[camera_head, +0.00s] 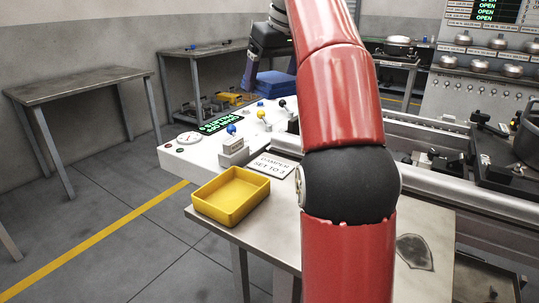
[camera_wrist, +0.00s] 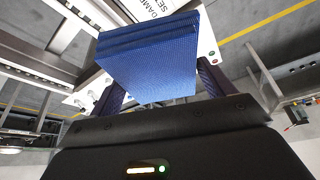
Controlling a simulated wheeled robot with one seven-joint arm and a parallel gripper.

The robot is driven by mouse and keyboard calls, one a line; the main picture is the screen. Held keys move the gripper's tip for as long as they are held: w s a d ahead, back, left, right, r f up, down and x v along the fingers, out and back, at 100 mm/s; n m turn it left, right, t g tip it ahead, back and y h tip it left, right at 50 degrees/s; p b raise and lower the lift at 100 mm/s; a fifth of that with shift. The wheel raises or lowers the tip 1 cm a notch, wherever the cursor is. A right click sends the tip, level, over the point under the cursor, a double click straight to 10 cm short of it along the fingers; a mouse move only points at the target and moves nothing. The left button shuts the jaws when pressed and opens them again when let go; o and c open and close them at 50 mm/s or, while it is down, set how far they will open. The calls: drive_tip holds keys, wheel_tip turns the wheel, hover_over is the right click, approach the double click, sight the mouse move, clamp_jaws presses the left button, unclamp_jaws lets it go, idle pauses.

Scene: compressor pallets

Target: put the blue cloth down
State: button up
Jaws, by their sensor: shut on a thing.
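The blue cloth (camera_head: 274,84) is a folded, layered square. In the head view it shows behind my red arm, just below my gripper (camera_head: 250,80), and the arm hides part of that area. In the wrist view the cloth (camera_wrist: 150,62) fills the upper middle, between the two dark fingers of my gripper (camera_wrist: 160,95). My gripper is shut on the cloth and holds it over the far end of the white control panel, apparently in the air.
A yellow tray (camera_head: 232,212) sits on the near bench (camera_head: 270,238), beside a white "DAMPER SET TO 3" card (camera_head: 273,167). The panel (camera_head: 205,153) carries levers and a gauge. An empty table (camera_head: 80,84) stands at left. A back table (camera_head: 205,50) has a lower shelf with yellow items.

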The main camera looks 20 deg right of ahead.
sight(269, 166)
wheel_tip(269, 166, down, 19)
drive_tip(key=b, duration=0.5)
drive_tip(key=shift+s+r+b, duration=0.15)
drive_tip(key=shift+b, duration=0.15)
drive_tip(key=o, duration=0.8)
drive_tip(key=p+v, duration=0.2)
drive_tip(key=v, duration=1)
